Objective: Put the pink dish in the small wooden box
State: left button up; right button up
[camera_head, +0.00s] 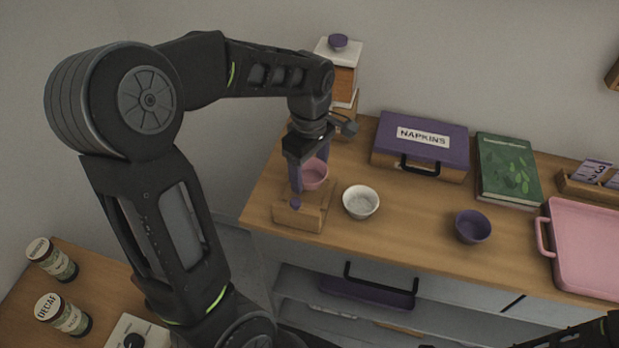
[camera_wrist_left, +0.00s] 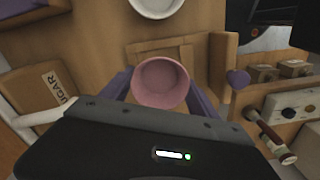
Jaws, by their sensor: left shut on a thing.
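The pink dish (camera_head: 314,175) is a small round bowl, held upright between the purple fingers of my left gripper (camera_head: 309,172). In the left wrist view the dish (camera_wrist_left: 160,84) sits between the two fingers, its open top facing the camera. In the left wrist view the box wall (camera_wrist_left: 221,62) shows beside the dish. My right gripper is not in view.
A white bowl (camera_head: 361,202) stands close right of the box, and a purple bowl (camera_head: 472,227) farther right. Behind are a purple napkins case (camera_head: 421,144) and a wooden sugar box (camera_wrist_left: 42,88). A green book (camera_head: 508,168) and pink tray (camera_head: 585,250) are at right.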

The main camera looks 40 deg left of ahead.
aim_at(310, 180)
pick_arm(q)
jog(key=shift+f, duration=1.55)
jog(key=shift+f, duration=0.15)
jog(key=o, duration=1.4)
jog(key=shift+c, duration=0.2)
notch_tip(310, 180, up, 12)
jog(key=shift+r, duration=0.2)
